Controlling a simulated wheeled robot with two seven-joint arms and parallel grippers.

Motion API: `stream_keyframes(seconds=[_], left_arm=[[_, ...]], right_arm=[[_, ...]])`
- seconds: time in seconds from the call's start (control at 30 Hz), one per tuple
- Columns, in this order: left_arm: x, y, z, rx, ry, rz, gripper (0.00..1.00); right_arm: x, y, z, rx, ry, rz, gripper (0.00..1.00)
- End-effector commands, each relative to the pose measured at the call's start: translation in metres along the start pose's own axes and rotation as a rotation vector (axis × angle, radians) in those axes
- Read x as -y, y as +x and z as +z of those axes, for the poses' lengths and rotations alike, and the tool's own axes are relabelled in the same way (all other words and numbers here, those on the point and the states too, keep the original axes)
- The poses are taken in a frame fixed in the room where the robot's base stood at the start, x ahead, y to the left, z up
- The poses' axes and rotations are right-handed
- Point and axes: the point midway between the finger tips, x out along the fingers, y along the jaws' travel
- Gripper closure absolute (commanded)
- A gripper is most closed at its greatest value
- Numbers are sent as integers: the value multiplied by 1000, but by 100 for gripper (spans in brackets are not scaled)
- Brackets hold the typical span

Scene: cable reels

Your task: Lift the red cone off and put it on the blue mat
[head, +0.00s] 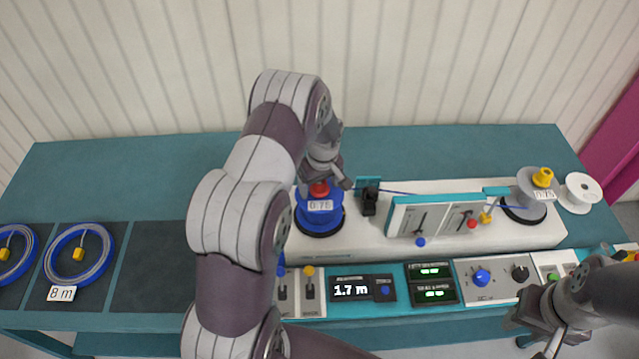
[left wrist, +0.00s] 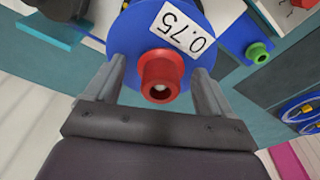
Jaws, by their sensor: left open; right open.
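The red cone (head: 319,188) sits on top of the blue reel (head: 318,212), which carries a white 0.75 label. My left gripper (head: 325,182) is open over it. In the left wrist view the red cone (left wrist: 161,76) lies between the two open fingers (left wrist: 158,85), with a gap on each side, and the blue reel (left wrist: 155,25) is behind it. My right gripper (head: 535,335) is open and empty at the lower right, away from the reel.
A grey reel with a yellow cone (head: 543,177) stands at the right of the white machine (head: 390,245). A white spool (head: 581,191) is beside it. Blue cable coils (head: 80,252) lie at the left. A control panel (head: 362,290) runs along the front.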

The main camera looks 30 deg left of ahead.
Motion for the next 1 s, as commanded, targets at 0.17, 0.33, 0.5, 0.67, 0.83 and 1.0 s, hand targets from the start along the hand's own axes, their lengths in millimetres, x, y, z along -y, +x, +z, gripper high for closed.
stream_keyframes(seconds=[0.17,0.33,0.5,0.67,0.83,1.0], left_arm=[[0,0,0,0,0,0,53],[0,0,0,0,1,0,77],[0,-1,0,0,1,0,77],[-1,-10,-2,-3,1,2,77],[-2,-39,-4,-4,1,4,77],[-32,-64,22,-3,6,4,77]], right_arm=[[0,1,0,0,0,0,57],[0,0,0,0,0,0,57],[0,1,0,0,0,0,57],[0,9,1,0,0,0,57],[0,26,3,0,0,0,57],[0,42,5,0,0,0,57]])
